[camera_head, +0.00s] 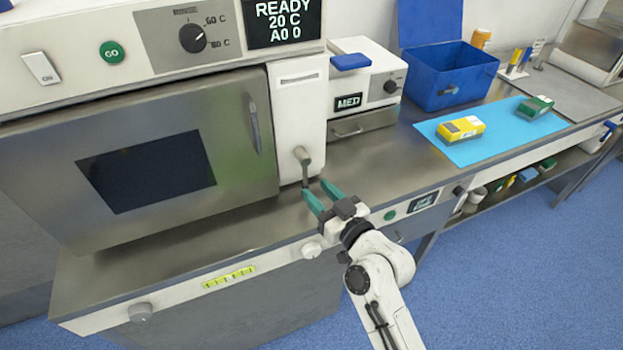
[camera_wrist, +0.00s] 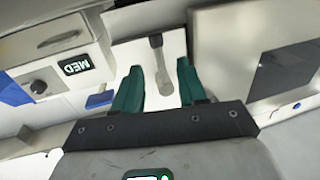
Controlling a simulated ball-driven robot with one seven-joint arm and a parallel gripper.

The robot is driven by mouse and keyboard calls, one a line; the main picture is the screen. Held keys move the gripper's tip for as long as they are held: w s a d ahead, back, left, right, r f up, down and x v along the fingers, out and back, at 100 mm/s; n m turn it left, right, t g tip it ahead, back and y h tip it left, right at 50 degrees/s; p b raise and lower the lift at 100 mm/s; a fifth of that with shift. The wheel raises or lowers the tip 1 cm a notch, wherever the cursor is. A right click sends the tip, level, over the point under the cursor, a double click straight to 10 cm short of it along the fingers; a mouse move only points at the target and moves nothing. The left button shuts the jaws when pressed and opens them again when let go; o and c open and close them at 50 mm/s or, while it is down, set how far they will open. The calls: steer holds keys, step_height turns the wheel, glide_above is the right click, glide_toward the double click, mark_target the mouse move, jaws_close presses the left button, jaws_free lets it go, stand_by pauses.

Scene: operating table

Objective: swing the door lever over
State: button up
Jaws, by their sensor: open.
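The door lever (camera_head: 303,164) is a grey metal lever with a rounded knob, on the white panel (camera_head: 298,110) right of the steel door (camera_head: 150,150). It hangs downward in the head view. In the wrist view the lever (camera_wrist: 159,62) shows between the fingers and beyond their tips. My gripper (camera_head: 322,195) has green fingers, spread apart and empty, just below and to the right of the lever. The fingers also show in the wrist view (camera_wrist: 158,78). The gap between fingertips and lever is hard to judge. The door looks shut and has a dark window and a vertical handle (camera_head: 254,125).
A white unit marked MED (camera_head: 348,102) stands right of the panel. The steel counter (camera_head: 375,160) is clear near the gripper.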

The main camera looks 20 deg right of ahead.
mark_target(306, 180)
steer(key=shift+w+a+p, duration=0.2)
steer(key=shift+w+p, duration=0.05)
steer(key=shift+w, duration=0.65)
steer(key=shift+w+a+p, duration=0.15)
steer(key=shift+w+p, duration=0.1)
steer(key=shift+w, duration=0.6)
steer(key=shift+c, duration=0.2)
jaws_close()
